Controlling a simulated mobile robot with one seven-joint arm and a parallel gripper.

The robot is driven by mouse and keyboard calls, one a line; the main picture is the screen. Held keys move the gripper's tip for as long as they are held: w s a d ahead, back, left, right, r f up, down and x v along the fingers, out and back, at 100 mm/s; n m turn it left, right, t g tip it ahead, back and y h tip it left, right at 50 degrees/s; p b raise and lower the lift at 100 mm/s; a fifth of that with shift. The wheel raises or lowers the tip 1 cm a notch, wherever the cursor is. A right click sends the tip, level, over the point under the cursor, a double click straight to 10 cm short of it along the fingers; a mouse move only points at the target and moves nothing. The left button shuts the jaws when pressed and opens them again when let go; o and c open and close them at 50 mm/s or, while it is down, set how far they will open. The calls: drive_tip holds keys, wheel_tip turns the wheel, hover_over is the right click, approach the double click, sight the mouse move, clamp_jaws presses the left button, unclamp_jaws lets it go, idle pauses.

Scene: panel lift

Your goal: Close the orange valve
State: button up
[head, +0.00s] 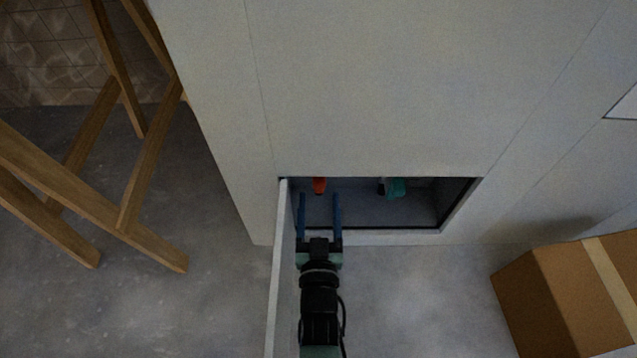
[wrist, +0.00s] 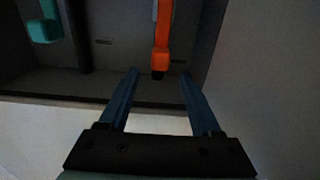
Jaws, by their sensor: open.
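The orange valve (head: 319,185) shows at the upper left inside a recessed opening in the white wall panel. In the wrist view the orange valve (wrist: 162,42) hangs as an upright bar with a dark lower tip, just beyond and between my fingertips. My gripper (head: 320,197) is open, its two blue fingers reaching into the opening below the valve. In the wrist view my gripper (wrist: 159,72) has nothing between its fingers, and I cannot tell if it touches the valve.
A teal valve (head: 396,188) sits right of the orange one in the recess, also in the wrist view (wrist: 44,30). An open white door (head: 279,270) stands close left of my arm. A cardboard box (head: 560,300) is at lower right, wooden trestles (head: 95,205) at left.

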sight(319, 186)
drive_tip(key=w+b, duration=0.1)
drive_tip(key=w, duration=0.1)
drive_tip(key=w+b, duration=0.1)
drive_tip(key=w, duration=0.1)
drive_tip(key=shift+w+f, duration=0.2)
drive_tip(key=shift+w, duration=0.15)
drive_tip(key=shift+w+r+b, duration=0.25)
drive_tip(key=shift+w+b, duration=0.35)
drive_tip(key=shift+w, duration=0.15)
clamp_jaws()
idle(0.5)
